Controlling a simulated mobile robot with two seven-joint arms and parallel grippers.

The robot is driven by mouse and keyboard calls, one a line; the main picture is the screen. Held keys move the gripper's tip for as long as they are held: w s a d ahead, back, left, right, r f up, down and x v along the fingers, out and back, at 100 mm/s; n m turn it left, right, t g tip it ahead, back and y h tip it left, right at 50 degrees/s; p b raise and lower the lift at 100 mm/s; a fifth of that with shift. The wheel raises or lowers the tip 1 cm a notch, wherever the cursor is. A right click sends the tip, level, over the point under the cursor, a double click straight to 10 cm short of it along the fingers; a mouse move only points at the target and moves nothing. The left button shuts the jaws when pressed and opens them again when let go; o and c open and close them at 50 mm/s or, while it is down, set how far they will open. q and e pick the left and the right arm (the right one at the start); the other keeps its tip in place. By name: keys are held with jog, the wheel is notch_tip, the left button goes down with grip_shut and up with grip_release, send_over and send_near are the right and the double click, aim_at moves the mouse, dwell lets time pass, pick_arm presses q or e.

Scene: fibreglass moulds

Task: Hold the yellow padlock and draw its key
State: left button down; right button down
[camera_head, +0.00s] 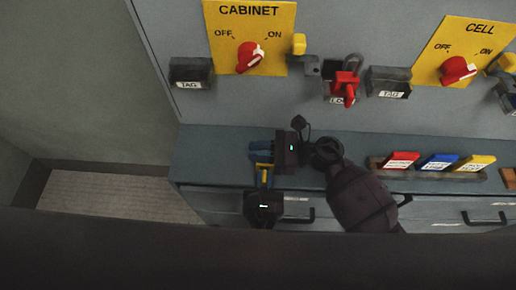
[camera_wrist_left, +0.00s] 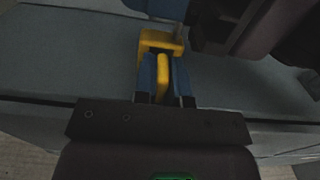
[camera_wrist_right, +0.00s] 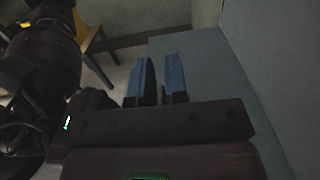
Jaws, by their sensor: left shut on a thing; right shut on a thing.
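The yellow padlock (camera_head: 264,178) is held above the front edge of the grey ledge. In the left wrist view the padlock (camera_wrist_left: 152,42) sits between the blue fingers of my left gripper (camera_wrist_left: 164,68), which is shut on it. My right gripper (camera_head: 262,150) is just above it in the head view, fingers pointing left. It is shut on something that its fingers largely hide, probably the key. A short grey piece (camera_wrist_left: 178,33) shows at the padlock's end, close to the right gripper; I cannot tell whether it is inside the padlock.
The cabinet panel carries a yellow CABINET plate (camera_head: 222,40) with a red switch and a red padlock (camera_head: 345,88) beside tag holders. A tray (camera_head: 440,177) with red, blue and yellow blocks stands right on the ledge. Drawer handles (camera_head: 298,217) lie below. The ledge's left end is clear.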

aim_at(264, 185)
pick_arm(q)
jog(key=shift+s, duration=2.8)
pick_arm(e)
jog(key=c, duration=1.1)
grip_release()
jog(key=shift+o, duration=0.2)
jog(key=shift+d, duration=0.1)
